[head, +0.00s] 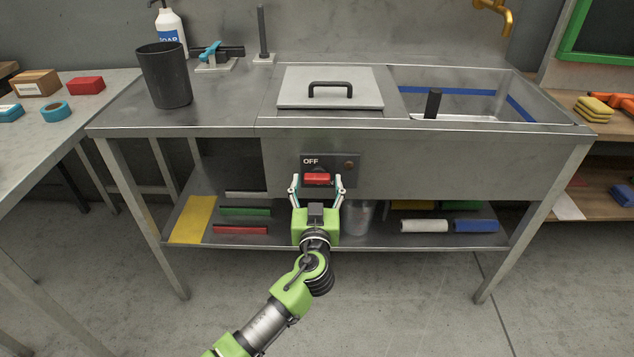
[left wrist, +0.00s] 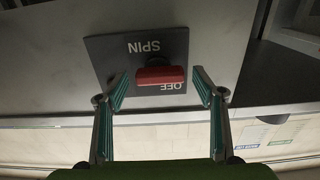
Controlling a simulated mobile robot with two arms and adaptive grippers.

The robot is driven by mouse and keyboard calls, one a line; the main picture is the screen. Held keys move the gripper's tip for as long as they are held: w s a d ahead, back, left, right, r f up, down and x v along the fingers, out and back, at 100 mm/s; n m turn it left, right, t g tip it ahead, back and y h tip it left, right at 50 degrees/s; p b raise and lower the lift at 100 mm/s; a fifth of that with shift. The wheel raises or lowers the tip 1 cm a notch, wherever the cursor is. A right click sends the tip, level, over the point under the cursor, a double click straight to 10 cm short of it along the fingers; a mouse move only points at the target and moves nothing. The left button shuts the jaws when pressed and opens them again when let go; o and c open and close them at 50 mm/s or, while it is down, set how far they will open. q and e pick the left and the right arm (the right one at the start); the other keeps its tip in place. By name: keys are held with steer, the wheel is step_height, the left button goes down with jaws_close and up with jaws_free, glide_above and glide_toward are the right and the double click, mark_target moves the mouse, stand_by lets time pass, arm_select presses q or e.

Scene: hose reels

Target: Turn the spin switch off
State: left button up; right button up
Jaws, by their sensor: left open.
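The spin switch is a red bar-shaped knob (head: 317,180) on a dark panel (head: 341,167) on the front of the steel sink unit. OFF is printed above it in the head view. The left wrist view shows the knob (left wrist: 160,75) and panel upside down, with SPIN and OFF readable. The red bar lies roughly level in both views. My left gripper (head: 317,177) is open, one finger on each side of the knob. In the left wrist view its fingertips (left wrist: 160,73) stand apart from the knob's ends. My right gripper is not in view.
A dull round lamp (head: 349,165) sits at the panel's right. Above are a lidded cover (head: 350,95), a basin (head: 470,108), a black cup (head: 164,76) and a soap bottle (head: 171,30). The floor in front is clear.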

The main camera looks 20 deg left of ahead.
arm_select(q)
steer(key=shift+w, duration=0.3)
steer(key=c, duration=1.1)
